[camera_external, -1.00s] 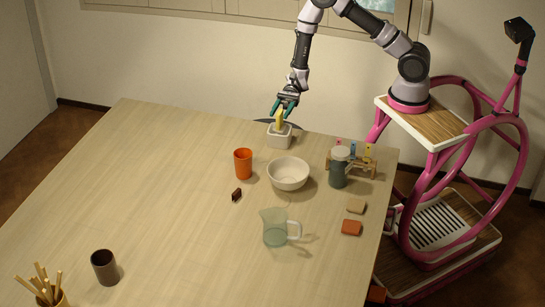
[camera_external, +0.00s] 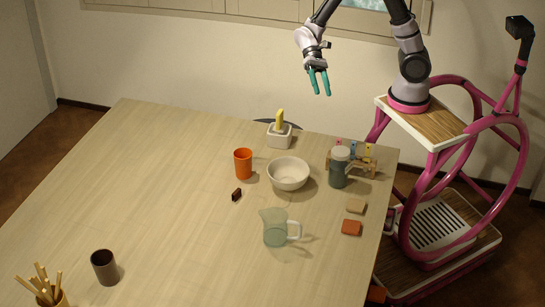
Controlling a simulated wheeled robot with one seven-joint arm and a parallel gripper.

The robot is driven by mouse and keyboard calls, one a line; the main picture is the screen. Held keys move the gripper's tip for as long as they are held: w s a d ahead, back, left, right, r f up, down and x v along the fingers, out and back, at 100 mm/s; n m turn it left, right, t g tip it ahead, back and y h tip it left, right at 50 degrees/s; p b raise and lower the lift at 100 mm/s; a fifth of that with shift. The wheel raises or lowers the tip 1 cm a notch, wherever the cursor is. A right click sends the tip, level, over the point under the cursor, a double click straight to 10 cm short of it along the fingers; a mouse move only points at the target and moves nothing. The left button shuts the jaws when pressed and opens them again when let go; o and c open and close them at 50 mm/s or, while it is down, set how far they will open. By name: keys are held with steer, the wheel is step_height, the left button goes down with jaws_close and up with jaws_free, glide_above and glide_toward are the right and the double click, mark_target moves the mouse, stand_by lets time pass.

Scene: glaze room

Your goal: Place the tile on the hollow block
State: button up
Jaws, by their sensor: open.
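A white square block-like holder (camera_external: 279,137) stands near the far edge of the table, with an upright yellow piece (camera_external: 280,119) sticking out of its top. I cannot tell for sure whether these are the hollow block and the tile. A flat tan piece (camera_external: 356,206) and a flat orange-red piece (camera_external: 351,228) lie near the right edge and look like tiles. My gripper (camera_external: 322,86) is open and empty, with teal fingers pointing down. It is in the air beyond the far edge, above and to the right of the white holder, touching nothing.
An orange cup (camera_external: 243,163), a white bowl (camera_external: 288,173), a grey-green lidded jar (camera_external: 340,168), a wooden rack (camera_external: 368,169) with coloured pieces, a glass jug (camera_external: 274,228) and a small dark red piece (camera_external: 237,194) share the right half. The middle left is clear.

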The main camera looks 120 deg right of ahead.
steer(key=s+a+r+n+t+h, duration=0.2)
steer(key=s+r+n+h, duration=0.3)
steer(key=s+r, duration=0.3)
steer(key=s+a+r+n+t+h, duration=0.2)
steer(key=s+a+r+n+h, duration=0.1)
steer(key=s+r+n, duration=0.4)
steer(key=shift+s+a+r+h, duration=0.2)
steer(key=shift+s+r+h, duration=0.45)
steer(key=shift+s+h, duration=0.2)
